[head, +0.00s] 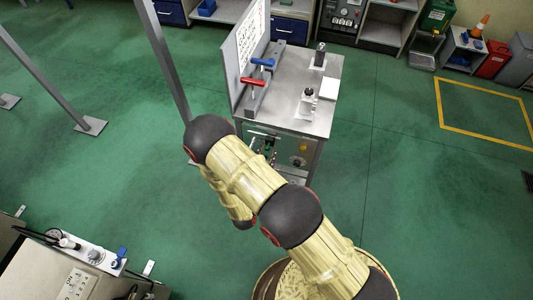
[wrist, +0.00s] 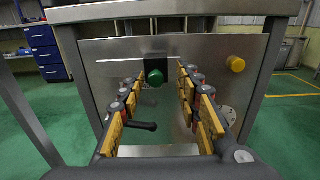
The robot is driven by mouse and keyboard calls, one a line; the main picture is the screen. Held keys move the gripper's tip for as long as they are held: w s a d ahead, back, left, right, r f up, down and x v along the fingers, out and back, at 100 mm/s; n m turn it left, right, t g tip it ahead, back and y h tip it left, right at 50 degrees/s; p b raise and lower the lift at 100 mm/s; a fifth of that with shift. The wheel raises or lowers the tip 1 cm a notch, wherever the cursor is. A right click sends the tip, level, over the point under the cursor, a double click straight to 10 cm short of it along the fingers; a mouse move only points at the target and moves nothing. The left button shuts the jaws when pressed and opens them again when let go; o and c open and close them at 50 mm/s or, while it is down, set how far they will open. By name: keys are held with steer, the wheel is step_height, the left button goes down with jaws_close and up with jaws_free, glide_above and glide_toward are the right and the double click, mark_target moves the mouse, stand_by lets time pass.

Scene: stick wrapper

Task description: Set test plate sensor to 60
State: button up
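The stick wrapper machine (head: 318,112) stands at the upper middle of the head view. Its metal front panel (wrist: 205,50) fills the wrist view. A green knob (wrist: 154,77) on a black mount shows between the fingertips of my gripper (wrist: 159,85), and a yellow knob (wrist: 236,64) is to the right. A black lever (wrist: 141,126) is lower left, partly behind a finger. A round plate (wrist: 229,114) is at the lower right, its marks too small to read. My gripper is open with nothing held; contact with the green knob cannot be told. I cannot tell which part is the test plate sensor.
Red and blue clamp handles (head: 258,75) sit on the machine top beside an upright board (head: 246,45). Metal posts (head: 163,60) stand to the left. Another bench (head: 60,275) with gauges is at the lower left. Green floor is free to the right.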

steer(key=shift+a, duration=0.1)
steer(key=v, duration=1.2)
steer(key=shift+f, duration=0.1)
stand_by(0.4)
